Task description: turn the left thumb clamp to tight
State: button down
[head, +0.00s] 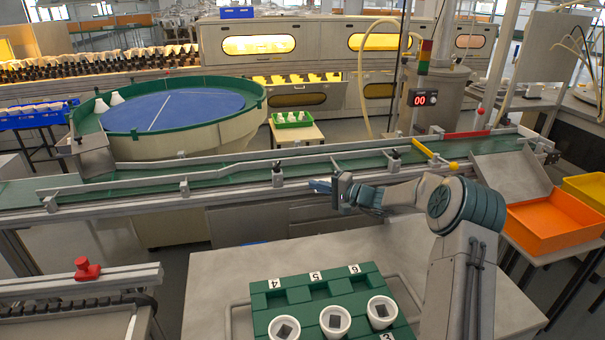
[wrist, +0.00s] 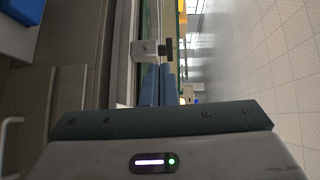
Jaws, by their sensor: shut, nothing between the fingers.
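A thumb clamp, a grey block (head: 277,179) with a black knob, stands on the near side rail of the conveyor in the head view. In the wrist view the clamp's black knob (wrist: 166,48) sits beyond my fingertips. My gripper (head: 314,185) is just right of this clamp, its blue fingers pointing left towards it. In the wrist view the fingers (wrist: 159,67) are together and empty, with the knob slightly ahead and apart from them as far as I can tell. Another dark-knobbed clamp (head: 393,158) stands further right along the rail. The knob's tightness cannot be read.
The green conveyor belt (head: 235,172) runs across behind my gripper. A green tray (head: 352,284) with several white cups lies on the near table (head: 225,270). An orange bin (head: 553,222) is at the right. A red knob (head: 87,267) stands at the lower left.

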jog(key=w+a+r+n+g+h+p, duration=0.2)
jog(key=a+r+n+g+h+p, duration=0.15)
jog(key=r+h+p, duration=0.9)
jog(key=y+p, duration=0.2)
jog(key=p, duration=0.1)
send_near(279, 172)
notch_tip(279, 172, down, 4)
jog(key=d, duration=0.2)
jog(key=w+a, duration=0.2)
jog(key=shift+w+a, duration=0.1)
jog(key=shift+a, duration=0.3)
jog(key=shift+w+a+f+p, duration=0.1)
jog(key=shift+w+a+p, duration=0.1)
jog(key=shift+a+p, duration=0.2)
jog(key=shift+a, duration=0.1)
jog(key=shift+t, duration=0.25)
